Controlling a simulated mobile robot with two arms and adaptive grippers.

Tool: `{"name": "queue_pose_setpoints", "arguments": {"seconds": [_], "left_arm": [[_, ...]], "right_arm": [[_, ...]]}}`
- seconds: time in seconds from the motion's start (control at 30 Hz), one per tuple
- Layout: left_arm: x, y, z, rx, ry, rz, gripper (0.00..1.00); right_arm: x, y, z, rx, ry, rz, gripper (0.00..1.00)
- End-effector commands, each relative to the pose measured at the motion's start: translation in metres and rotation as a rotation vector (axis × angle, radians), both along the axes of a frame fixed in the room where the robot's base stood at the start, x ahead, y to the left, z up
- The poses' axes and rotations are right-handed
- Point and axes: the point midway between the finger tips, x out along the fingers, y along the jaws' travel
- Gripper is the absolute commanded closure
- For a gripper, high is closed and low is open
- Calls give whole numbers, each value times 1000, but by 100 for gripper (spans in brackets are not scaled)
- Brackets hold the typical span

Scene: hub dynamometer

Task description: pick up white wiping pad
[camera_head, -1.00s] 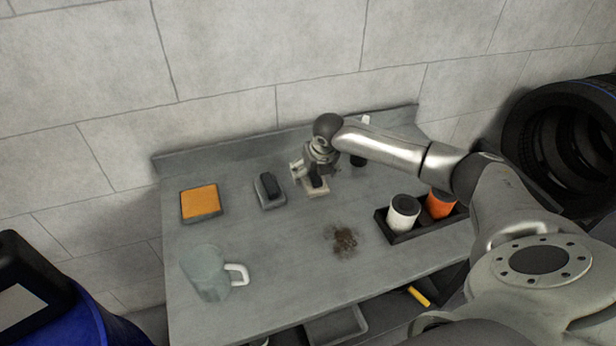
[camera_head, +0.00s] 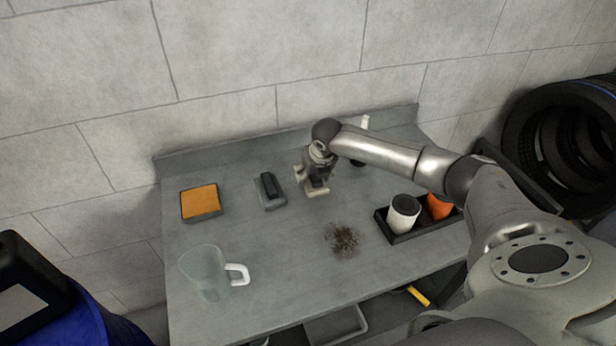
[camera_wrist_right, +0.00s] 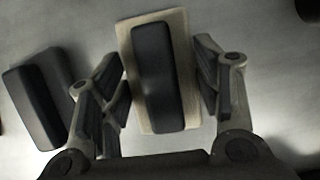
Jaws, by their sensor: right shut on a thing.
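The white wiping pad (camera_head: 318,191) is a cream block with a black grip on top, on the grey bench near its back. It is mostly hidden by my right gripper (camera_head: 314,180) in the head view. In the right wrist view the pad (camera_wrist_right: 158,75) sits between the two fingers of my right gripper (camera_wrist_right: 160,62), which is shut on it. I cannot tell if the pad is clear of the bench. My left gripper is not in view.
A grey block with a black grip (camera_head: 270,190) lies just left of the pad. An orange sponge (camera_head: 200,202) and a clear jug (camera_head: 207,272) are further left. A dark debris patch (camera_head: 342,240) lies in front; a black tray (camera_head: 400,238) holds cups at right.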

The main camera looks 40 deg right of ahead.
Motion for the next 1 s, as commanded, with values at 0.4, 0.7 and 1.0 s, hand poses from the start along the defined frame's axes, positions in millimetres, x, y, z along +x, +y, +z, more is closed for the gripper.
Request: {"name": "queue_pose_setpoints", "arguments": {"seconds": [0.4,0.7,1.0], "left_arm": [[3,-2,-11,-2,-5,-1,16],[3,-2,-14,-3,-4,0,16],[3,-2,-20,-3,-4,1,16]], "right_arm": [[2,0,32,0,-5,1,65],[-37,27,87,-1,-4,4,65],[-86,61,115,-1,-1,3,65]]}}
